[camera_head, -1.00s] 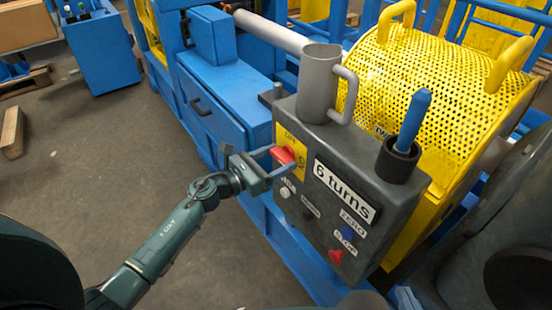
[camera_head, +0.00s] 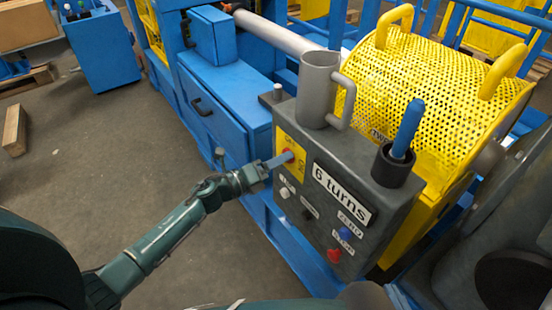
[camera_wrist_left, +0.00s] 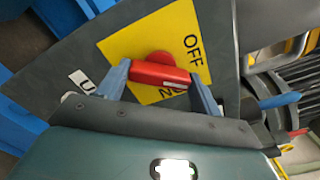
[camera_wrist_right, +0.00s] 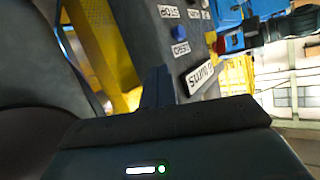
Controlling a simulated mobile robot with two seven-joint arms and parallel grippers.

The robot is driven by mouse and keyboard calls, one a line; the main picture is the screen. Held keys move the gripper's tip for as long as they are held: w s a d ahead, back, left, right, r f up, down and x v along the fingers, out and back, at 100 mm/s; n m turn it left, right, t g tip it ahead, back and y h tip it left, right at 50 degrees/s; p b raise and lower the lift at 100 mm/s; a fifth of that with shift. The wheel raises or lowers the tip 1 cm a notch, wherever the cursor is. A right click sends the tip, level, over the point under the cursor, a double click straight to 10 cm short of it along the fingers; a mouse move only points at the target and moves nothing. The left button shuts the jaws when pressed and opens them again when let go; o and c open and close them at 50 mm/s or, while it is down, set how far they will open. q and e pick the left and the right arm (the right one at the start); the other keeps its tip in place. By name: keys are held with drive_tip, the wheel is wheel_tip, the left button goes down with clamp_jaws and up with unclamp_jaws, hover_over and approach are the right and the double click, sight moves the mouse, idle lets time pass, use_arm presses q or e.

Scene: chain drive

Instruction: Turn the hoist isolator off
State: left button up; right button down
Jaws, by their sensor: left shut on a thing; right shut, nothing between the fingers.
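The hoist isolator is a red handle (camera_head: 289,155) on a yellow plate (camera_head: 290,142) at the left of the grey control box's front. In the left wrist view the red handle (camera_wrist_left: 160,73) lies across between the two fingers of my left gripper (camera_wrist_left: 162,86), which is shut on it. The word OFF (camera_wrist_left: 192,48) shows on the plate to the right; lettering below the handle is partly hidden. In the head view my left gripper (camera_head: 281,160) reaches the handle from the left. My right gripper (camera_wrist_right: 158,88) is shut and empty, near the box's lower buttons.
The grey control box (camera_head: 345,160) carries a "6 turns" display (camera_head: 342,194), a blue button (camera_head: 345,233) and a red button (camera_head: 334,255). A grey mug-like cylinder (camera_head: 318,90) and a blue lever (camera_head: 408,128) stand on top. A perforated yellow guard (camera_head: 435,85) is behind.

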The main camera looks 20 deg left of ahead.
use_arm(q)
drive_tip(key=shift+n+p, duration=1.2)
drive_tip(key=shift+n, duration=2.5)
drive_tip(key=o, duration=1)
drive_tip(key=v, duration=1.3)
drive_tip(key=shift+s, duration=0.1)
drive_tip(key=shift+a, duration=0.1)
